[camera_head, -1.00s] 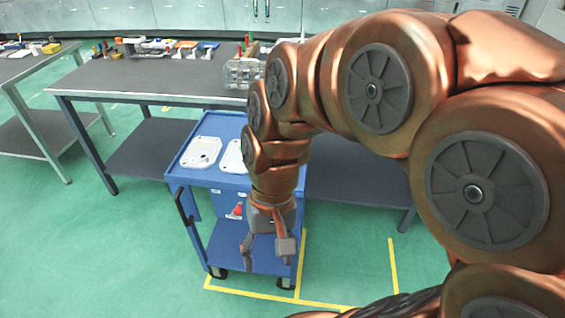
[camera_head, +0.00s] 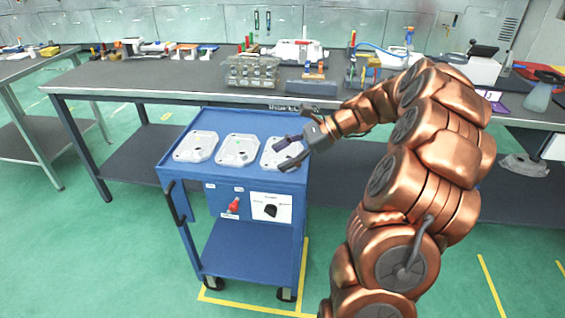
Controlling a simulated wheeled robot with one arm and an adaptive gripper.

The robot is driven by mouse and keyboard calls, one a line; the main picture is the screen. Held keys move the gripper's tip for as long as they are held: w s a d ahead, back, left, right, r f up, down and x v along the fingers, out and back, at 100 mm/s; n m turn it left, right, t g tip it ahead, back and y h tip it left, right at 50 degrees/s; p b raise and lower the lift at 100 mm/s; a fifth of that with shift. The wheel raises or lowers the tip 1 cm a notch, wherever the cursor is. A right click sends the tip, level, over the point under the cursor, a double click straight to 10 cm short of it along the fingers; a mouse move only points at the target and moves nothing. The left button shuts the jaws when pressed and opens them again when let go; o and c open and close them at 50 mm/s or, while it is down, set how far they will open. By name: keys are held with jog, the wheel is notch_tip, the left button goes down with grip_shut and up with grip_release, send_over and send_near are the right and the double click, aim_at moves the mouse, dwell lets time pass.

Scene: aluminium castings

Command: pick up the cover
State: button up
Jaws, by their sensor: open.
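Three flat, light grey covers lie in a row on top of the blue cart (camera_head: 237,178): a left cover (camera_head: 196,146), a middle cover (camera_head: 237,150) and a right cover (camera_head: 270,157). My gripper (camera_head: 284,153) is open, its fingers over the right cover, which they partly hide. The view does not show whether the fingers touch it. The left and middle covers are in full view.
A dark workbench (camera_head: 150,80) stands behind the cart. It bears a metal casting (camera_head: 252,71), several tools and a white device (camera_head: 300,53). The cart's handle (camera_head: 173,203) is at its left.

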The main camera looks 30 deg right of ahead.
aim_at(286, 158)
jog(key=d+f+m+t+b, duration=0.2)
jog(key=d+f+m+t, duration=0.25)
jog(key=d, duration=0.85)
jog(key=shift+m+g, duration=0.25)
jog(key=shift+m, duration=0.2)
jog(key=shift+w+d+x, duration=0.1)
jog(key=shift+w+x, duration=0.05)
jog(key=shift+x, duration=1.25)
jog(key=shift+w+d+x, duration=0.1)
jog(key=shift+x, duration=1.35)
jog(key=shift+w+d+x, duration=0.15)
jog(key=shift+x, duration=1.25)
jog(key=shift+c, duration=0.3)
grip_shut()
